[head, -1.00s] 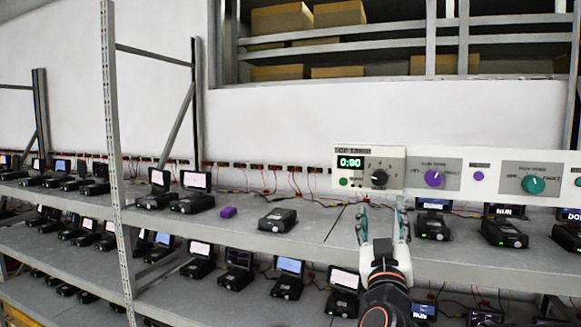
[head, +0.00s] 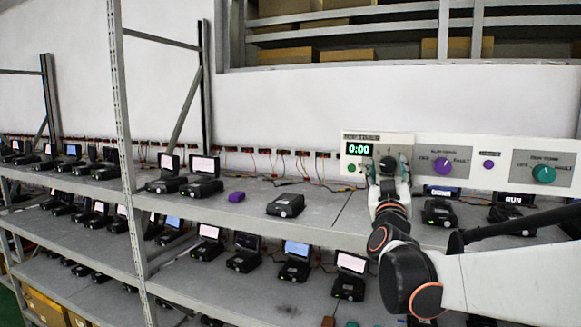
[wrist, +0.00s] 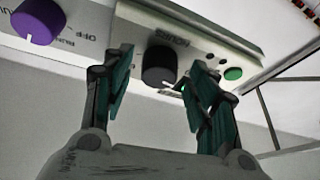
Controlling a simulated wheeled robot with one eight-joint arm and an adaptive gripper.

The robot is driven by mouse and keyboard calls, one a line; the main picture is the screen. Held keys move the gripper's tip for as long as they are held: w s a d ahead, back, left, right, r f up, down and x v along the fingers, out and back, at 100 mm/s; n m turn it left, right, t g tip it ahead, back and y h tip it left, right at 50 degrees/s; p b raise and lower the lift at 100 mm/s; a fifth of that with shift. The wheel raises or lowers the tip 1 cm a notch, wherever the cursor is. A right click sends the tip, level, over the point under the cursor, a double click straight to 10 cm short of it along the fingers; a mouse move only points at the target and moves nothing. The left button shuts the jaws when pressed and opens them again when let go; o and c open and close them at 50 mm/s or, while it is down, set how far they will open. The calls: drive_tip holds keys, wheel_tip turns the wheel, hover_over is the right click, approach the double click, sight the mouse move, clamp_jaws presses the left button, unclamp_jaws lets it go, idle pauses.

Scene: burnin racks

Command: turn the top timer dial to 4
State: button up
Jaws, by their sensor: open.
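The top timer (head: 350,139) is a pale panel on the front of the long control strip, with a lit display reading 0:00 (head: 358,149). Its black dial (head: 387,164) is partly hidden behind my fingers in the head view. In the wrist view the black dial (wrist: 160,66) shows clearly, with a white pointer mark at its lower right. My gripper (head: 389,168) is open in front of the panel. In the wrist view the fingertips of my gripper (wrist: 160,72) stand on both sides of the dial, with visible gaps. The number scale is not readable.
A green button (wrist: 233,73) sits beside the dial. A purple knob (head: 442,165) and a teal knob (head: 544,174) are on the panels to the right. Shelves (head: 262,205) below hold several black devices and a small purple block (head: 237,197).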

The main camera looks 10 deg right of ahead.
drive_tip(key=shift+w, duration=0.1)
drive_tip(key=c, duration=1.1)
drive_tip(key=shift+o, duration=0.2)
